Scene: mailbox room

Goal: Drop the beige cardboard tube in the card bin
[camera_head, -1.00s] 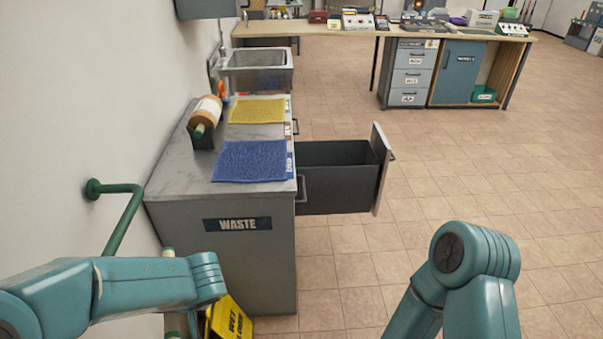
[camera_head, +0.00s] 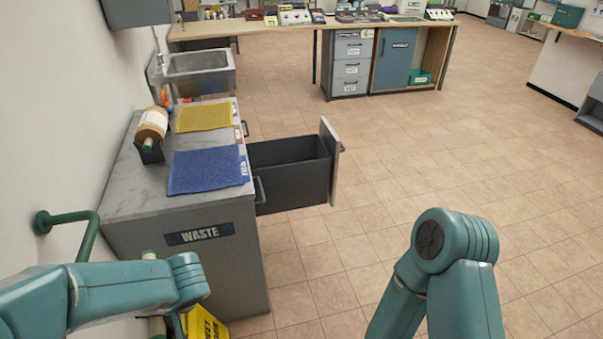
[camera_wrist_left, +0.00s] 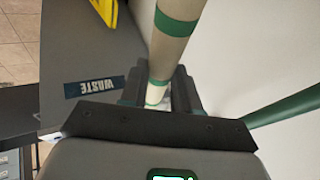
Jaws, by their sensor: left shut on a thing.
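The beige cardboard tube (camera_wrist_left: 171,50) has green bands and runs between the fingers of my left gripper (camera_wrist_left: 160,90), which is shut on it. In the head view only short pieces of the tube (camera_head: 157,326) show above and below my left forearm. A dark grey bin (camera_head: 290,188) is pulled out like a drawer from the right side of the waste counter, open at the top. I cannot read a card label on it. The tube is left of the counter's front, apart from the bin. My right gripper is out of view.
The grey counter (camera_head: 190,270) marked WASTE carries a blue mat (camera_head: 207,171), a yellow mat (camera_head: 204,117) and a roll (camera_head: 152,124). A green wall rail (camera_head: 88,235) and a yellow sign (camera_head: 207,324) are close to my left arm. The tiled floor to the right is clear.

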